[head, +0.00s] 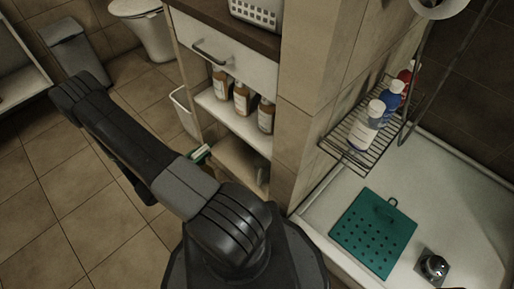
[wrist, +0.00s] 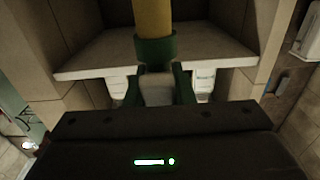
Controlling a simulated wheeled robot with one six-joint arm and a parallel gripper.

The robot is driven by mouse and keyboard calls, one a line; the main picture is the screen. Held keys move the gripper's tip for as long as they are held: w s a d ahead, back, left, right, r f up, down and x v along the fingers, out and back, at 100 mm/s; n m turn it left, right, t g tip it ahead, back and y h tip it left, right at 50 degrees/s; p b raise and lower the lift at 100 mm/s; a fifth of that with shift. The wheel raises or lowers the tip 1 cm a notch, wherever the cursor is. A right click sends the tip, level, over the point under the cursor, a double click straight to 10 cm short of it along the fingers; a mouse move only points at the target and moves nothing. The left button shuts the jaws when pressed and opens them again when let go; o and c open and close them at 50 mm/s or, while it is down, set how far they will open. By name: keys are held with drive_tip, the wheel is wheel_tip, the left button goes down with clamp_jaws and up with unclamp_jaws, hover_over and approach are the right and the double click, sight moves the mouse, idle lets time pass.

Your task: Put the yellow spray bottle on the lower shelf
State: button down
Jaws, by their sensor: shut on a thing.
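The yellow spray bottle (wrist: 153,15) shows at the top middle of the wrist view, with a green collar (wrist: 155,47). My gripper (wrist: 158,88) is shut on it just below the collar in that picture. The rest of the bottle runs out of the frame. In the head view my arm hides most of the bottle and gripper; a small green and white part (head: 200,153) shows beside the arm, in front of the cabinet. The lower shelf (head: 240,158) is the tan board under the bottle shelf, partly hidden by my arm.
Several brown bottles (head: 242,98) with white labels stand on the shelf above. A drawer (head: 225,55) is over them. A white bin (head: 184,110) stands left of the cabinet. A tiled pillar (head: 304,90) bounds the right side, with a wire rack (head: 350,153) beyond.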

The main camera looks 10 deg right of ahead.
sight(207, 169)
drive_tip(key=b+x, duration=0.4)
drive_tip(key=x, duration=1.5)
wheel_tip(207, 169, down, 7)
drive_tip(key=b, duration=0.2)
drive_tip(key=shift+b, duration=0.35)
drive_tip(key=shift+d, duration=0.1)
drive_tip(key=shift+f, duration=0.15)
drive_tip(key=c, duration=1.3)
unclamp_jaws()
drive_tip(key=shift+o, duration=0.2)
drive_tip(key=p+v, duration=0.2)
drive_tip(key=v, duration=1)
drive_tip(key=shift+p, duration=0.3)
